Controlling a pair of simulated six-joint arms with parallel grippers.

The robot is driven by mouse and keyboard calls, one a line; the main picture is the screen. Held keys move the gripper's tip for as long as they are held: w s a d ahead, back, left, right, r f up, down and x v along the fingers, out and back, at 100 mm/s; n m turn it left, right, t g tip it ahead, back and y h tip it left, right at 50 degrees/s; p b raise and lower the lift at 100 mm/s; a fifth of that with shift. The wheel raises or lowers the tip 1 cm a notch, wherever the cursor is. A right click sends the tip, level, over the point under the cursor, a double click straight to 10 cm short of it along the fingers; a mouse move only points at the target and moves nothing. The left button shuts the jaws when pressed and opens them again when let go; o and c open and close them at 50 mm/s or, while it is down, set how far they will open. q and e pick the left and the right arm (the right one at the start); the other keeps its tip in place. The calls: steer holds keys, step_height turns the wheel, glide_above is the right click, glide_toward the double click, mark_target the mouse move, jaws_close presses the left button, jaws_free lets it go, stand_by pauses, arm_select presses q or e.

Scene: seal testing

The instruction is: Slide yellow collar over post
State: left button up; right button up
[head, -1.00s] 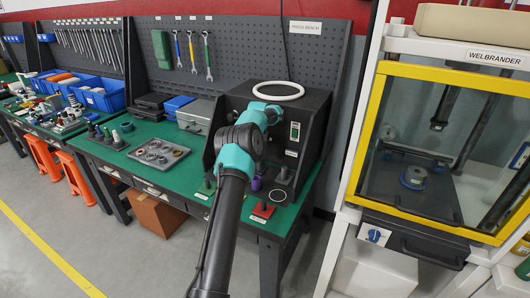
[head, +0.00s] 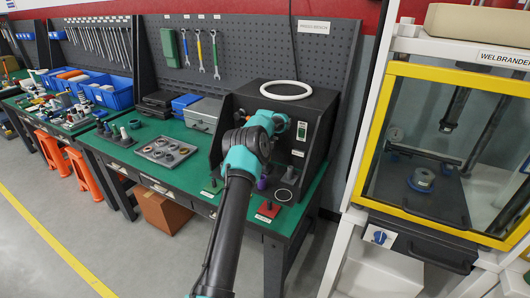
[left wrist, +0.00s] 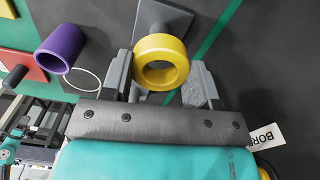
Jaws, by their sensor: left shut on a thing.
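The yellow collar (left wrist: 177,49) is a thick ring between the fingers of my left gripper (left wrist: 161,74) in the left wrist view. The gripper is shut on it, one finger at each side. A grey post (left wrist: 150,17) on a dark square base (left wrist: 179,20) stands just beyond the collar at the top. The collar overlaps part of it in this view, and I cannot tell how far apart they are. In the head view my own arm hides the left gripper and the collar. My right gripper is in no view.
A purple collar (left wrist: 62,48) and a thin white ring (left wrist: 83,79) lie left of the gripper. A red base (head: 269,209) with a dark post is near the bench's front edge. A black box (head: 318,108) with a white ring (head: 286,90) on top stands behind my arm.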

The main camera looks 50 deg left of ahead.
arm_select(q)
steer(key=shift+f, duration=2.5)
stand_by(2.2)
steer(key=o, duration=1.3)
steer(key=shift+r, duration=4.45)
